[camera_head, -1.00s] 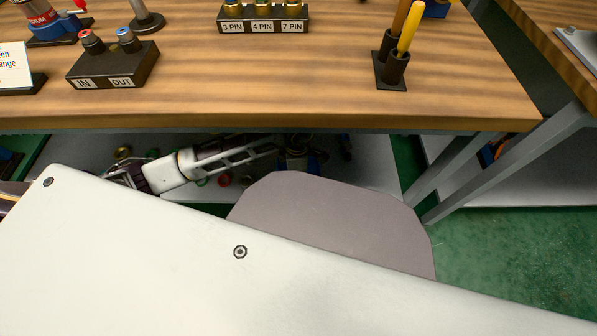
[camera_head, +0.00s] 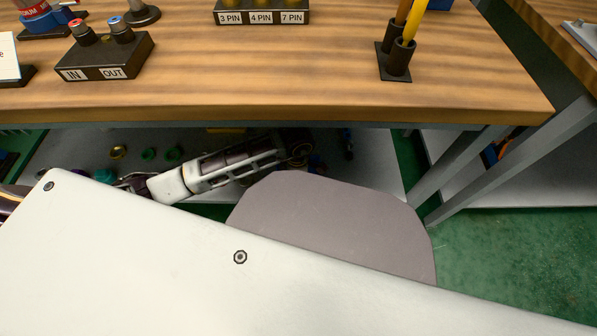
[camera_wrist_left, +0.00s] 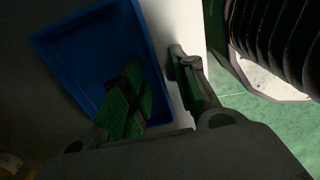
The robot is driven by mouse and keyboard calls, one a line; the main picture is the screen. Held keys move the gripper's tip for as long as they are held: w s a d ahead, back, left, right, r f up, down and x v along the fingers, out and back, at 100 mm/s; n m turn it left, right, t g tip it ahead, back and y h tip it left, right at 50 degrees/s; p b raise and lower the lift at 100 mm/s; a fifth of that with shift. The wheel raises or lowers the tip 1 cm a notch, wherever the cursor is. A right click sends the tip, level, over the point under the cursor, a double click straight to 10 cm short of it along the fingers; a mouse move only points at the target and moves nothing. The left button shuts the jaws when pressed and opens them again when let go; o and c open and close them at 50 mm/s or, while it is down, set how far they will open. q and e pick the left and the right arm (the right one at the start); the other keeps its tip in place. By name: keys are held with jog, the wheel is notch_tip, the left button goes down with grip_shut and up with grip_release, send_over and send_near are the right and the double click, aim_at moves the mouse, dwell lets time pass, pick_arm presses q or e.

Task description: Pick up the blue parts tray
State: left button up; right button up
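The blue parts tray (camera_wrist_left: 83,62) fills the upper left of the left wrist view, with its rim and inner floor showing. My left gripper (camera_wrist_left: 156,62) is open there. One green-padded finger overlaps the tray's interior and the other is outside its right wall, so the wall lies between them in the picture. I cannot tell whether either finger touches the tray. In the head view my left arm reaches right under the bench, and its gripper end (camera_head: 300,150) is dim and partly hidden by the bench edge. The tray is not clearly visible there. My right gripper is not in view.
The wooden bench (camera_head: 300,90) overhangs the lower shelf (camera_head: 372,170). A brass ring (camera_head: 118,152) and green rings (camera_head: 173,153) lie on that shelf. A slanted grey bench leg (camera_head: 460,170) stands at right. An IN/OUT box (camera_head: 105,55) sits on the bench.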

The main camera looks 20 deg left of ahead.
pick_arm(q)
jog(key=shift+c, duration=0.2)
grip_shut()
jog(key=shift+w+r, duration=0.1)
jog(key=shift+r, duration=0.1)
dwell(0.5)
